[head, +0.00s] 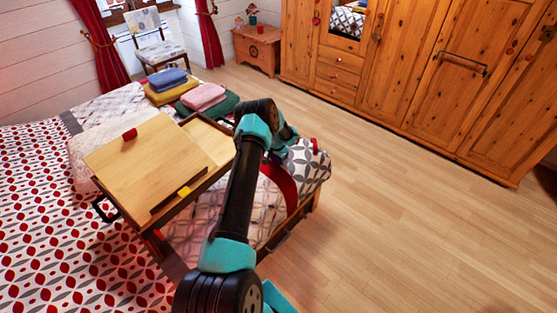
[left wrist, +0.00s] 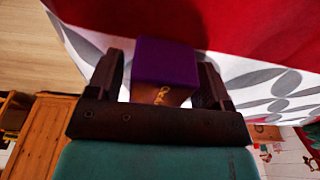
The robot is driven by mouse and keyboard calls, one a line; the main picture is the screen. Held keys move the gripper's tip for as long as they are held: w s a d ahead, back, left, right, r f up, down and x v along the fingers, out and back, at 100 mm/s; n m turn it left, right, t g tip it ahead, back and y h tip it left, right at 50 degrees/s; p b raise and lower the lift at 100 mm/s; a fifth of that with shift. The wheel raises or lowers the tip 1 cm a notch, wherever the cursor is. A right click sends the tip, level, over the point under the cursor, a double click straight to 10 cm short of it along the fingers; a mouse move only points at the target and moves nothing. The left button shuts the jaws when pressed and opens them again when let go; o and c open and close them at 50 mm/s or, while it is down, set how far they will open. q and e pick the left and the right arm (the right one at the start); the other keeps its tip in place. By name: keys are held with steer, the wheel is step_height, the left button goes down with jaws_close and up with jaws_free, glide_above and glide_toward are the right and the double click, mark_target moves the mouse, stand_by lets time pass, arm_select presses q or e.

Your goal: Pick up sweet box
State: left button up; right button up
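The sweet box (left wrist: 166,62) is a small box with a purple face and a brown side with gold lettering. In the left wrist view it stands between the two fingers of my left gripper (left wrist: 162,80). A thin light gap shows between the box and the left finger; the right finger is very close to the box. The gripper looks open around it. In the head view my left arm reaches over the foot of the bed, and the arm mostly hides the gripper and the box. My right gripper is in neither view.
A wooden bed tray (head: 140,165) with a red item (head: 130,134) on its top is left of my arm. Folded clothes (head: 204,96) lie behind it. A patterned cushion (head: 307,166) is right of my gripper. The floor on the right is clear.

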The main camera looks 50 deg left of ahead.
arm_select(q)
steer(key=c, duration=0.8)
steer(key=shift+r, duration=0.15)
steer(key=shift+r, duration=0.55)
step_height(320, 180, up, 2)
steer(key=shift+r, duration=0.25)
steer(key=s+d, duration=0.7)
steer(key=d, duration=0.1)
steer(key=shift+s+r, duration=0.15)
steer(key=shift+r, duration=0.15)
steer(key=shift+s+d+r, duration=0.15)
steer(key=shift+s+d, duration=0.7)
steer(key=shift+d, duration=0.15)
steer(key=shift+s+d+r, duration=0.1)
steer(key=shift+s+d, duration=0.7)
steer(key=shift+d, duration=0.2)
